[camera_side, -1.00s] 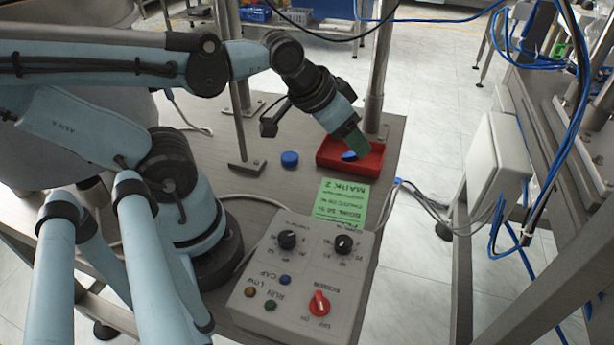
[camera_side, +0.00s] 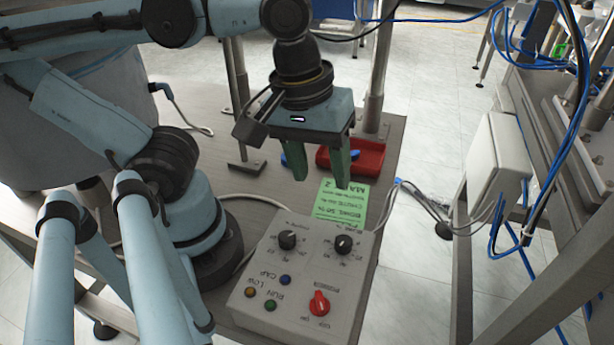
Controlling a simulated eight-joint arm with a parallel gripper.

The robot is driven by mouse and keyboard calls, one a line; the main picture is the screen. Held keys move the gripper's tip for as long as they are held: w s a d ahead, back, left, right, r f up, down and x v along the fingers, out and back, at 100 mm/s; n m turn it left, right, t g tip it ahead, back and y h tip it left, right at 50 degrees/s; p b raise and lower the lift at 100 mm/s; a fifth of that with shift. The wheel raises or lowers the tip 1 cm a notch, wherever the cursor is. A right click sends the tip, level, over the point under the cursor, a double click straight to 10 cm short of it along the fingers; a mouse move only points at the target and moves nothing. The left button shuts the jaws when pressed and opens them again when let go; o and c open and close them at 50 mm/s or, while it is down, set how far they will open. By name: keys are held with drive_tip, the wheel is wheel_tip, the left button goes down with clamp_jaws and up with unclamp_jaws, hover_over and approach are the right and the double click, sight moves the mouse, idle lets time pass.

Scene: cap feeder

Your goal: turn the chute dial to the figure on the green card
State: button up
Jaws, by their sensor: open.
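My gripper (camera_side: 318,178) is open and empty, its two green fingers pointing down above the far side of the control box (camera_side: 262,318). The green card (camera_side: 341,201) lies flat just beyond the box. Its print faces away from the camera, and I cannot read the figure surely. The box has two black pointer dials on top: a left one (camera_side: 288,239) and a right one (camera_side: 344,244). Their small labels are too blurred to tell which is the chute dial. My fingers are apart from both dials.
A red switch knob (camera_side: 319,303) sits at the box's near right, with several small coloured buttons to its left. A red tray (camera_side: 369,160) with a blue piece stands behind my gripper. Metal posts (camera_side: 379,75) rise at the back. Grey cables run off the table's right edge.

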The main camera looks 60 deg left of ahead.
sight(287, 236)
drive_tip(key=s+r+n+g, duration=0.2)
drive_tip(key=s+n, duration=0.1)
drive_tip(key=s, duration=0.3)
drive_tip(key=shift+y, duration=0.4)
drive_tip(key=f, duration=1.1)
drive_tip(key=shift+w+d+f, duration=0.3)
drive_tip(key=shift+d+f, duration=0.05)
clamp_jaws()
